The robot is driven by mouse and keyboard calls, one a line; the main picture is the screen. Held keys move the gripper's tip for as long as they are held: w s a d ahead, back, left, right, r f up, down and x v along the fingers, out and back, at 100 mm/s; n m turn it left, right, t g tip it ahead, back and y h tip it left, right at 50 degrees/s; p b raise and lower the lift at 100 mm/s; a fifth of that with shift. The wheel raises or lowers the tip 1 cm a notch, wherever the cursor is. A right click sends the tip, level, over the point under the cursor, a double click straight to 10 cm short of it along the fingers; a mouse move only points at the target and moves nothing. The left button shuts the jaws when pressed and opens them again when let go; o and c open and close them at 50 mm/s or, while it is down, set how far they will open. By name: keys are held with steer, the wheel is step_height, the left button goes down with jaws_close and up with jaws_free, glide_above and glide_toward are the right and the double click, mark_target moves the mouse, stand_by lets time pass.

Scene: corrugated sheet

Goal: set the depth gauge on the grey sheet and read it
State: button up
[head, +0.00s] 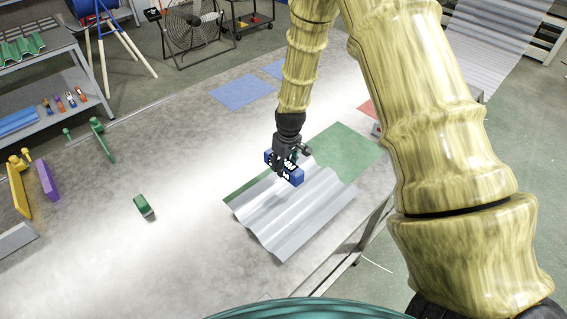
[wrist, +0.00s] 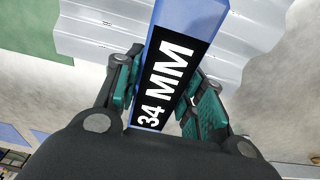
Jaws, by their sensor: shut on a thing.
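The depth gauge (head: 294,178) is a blue block at the far edge of the grey corrugated sheet (head: 305,220). My gripper (head: 285,163) is shut on it from above. In the wrist view the gauge (wrist: 200,12) sits between the teal finger pads, and its black display reads 34 MM in white. The grey sheet (wrist: 105,38) shows behind the gauge in that view. The gauge's underside is hidden, so I cannot tell if it touches the sheet.
The sheet lies partly on a green mat (head: 345,145). A small green block (head: 144,206) is on the table to the left. Yellow (head: 18,192), purple (head: 47,180) and green (head: 103,140) tools lie along the left edge. Blue mats (head: 242,92) lie behind.

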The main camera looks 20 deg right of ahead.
steer(key=shift+s+f+b, duration=0.25)
steer(key=shift+f+b, duration=0.3)
steer(key=shift+f, duration=0.3)
steer(key=shift+w+f+b, duration=0.15)
steer(key=shift+f+b, duration=0.2)
steer(key=shift+f, duration=0.4)
steer(key=shift+f+b, duration=1.4)
steer(key=shift+f, duration=1.2)
steer(key=shift+f, duration=0.15)
steer(key=o, duration=1.4)
